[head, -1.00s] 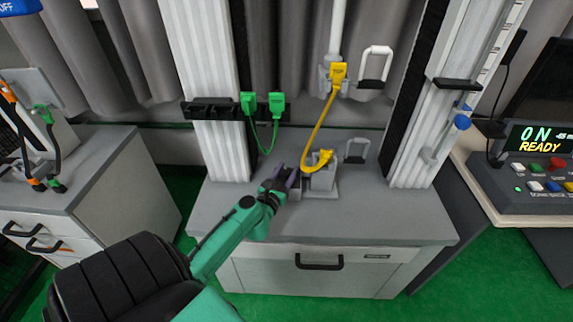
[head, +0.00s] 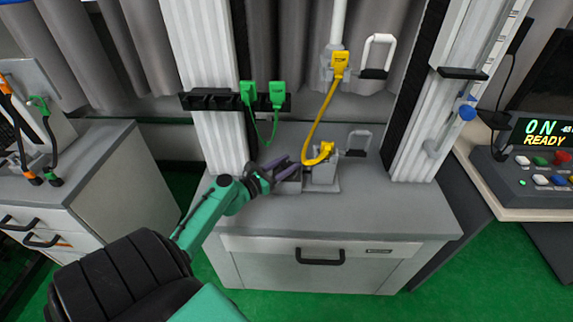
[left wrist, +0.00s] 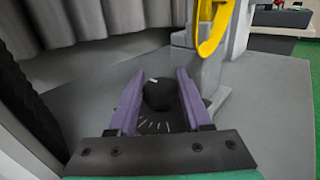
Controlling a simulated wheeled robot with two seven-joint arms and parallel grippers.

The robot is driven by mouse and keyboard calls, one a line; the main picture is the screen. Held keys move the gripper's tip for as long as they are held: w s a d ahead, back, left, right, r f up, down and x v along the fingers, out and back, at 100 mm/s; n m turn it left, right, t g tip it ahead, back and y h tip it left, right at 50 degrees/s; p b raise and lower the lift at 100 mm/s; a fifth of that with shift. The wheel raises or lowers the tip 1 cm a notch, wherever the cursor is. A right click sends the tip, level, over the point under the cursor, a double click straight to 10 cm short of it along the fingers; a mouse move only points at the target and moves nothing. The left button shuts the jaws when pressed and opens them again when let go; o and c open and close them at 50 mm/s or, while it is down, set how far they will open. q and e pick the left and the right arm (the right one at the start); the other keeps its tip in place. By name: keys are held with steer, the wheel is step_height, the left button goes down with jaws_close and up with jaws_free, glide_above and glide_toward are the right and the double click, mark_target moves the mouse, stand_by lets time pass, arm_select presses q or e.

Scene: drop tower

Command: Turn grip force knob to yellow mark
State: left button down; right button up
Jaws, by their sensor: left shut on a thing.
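The grip force knob (left wrist: 158,95) is a dark round knob with a small white pointer mark at its far left edge, seen in the left wrist view. White scale ticks show on the dark face below it; I cannot make out a yellow mark. My left gripper (left wrist: 158,88) has its purple fingers on either side of the knob, shut on it. In the head view my left gripper (head: 285,168) is at the small grey box beside the grey fixture (head: 323,177) on the bench; the knob is hidden there. My right gripper is not in view.
A yellow plug (head: 319,154) with a yellow cable sits on the fixture, close right of my gripper. Green plugs (head: 277,93) hang on a black rack behind. White columns flank the bench (head: 380,210), whose front and right are clear. A console (head: 540,165) stands right.

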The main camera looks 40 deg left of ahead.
arm_select(q)
steer(key=shift+c, duration=1.7)
jaws_free()
steer(key=shift+w, duration=0.1)
steer(key=s, duration=0.4)
steer(key=s+a, duration=0.1)
steer(key=s, duration=0.4)
steer(key=s+a+b, duration=0.1)
steer(key=s, duration=0.4)
steer(key=shift+s, duration=0.25)
steer(key=shift+f, duration=0.1)
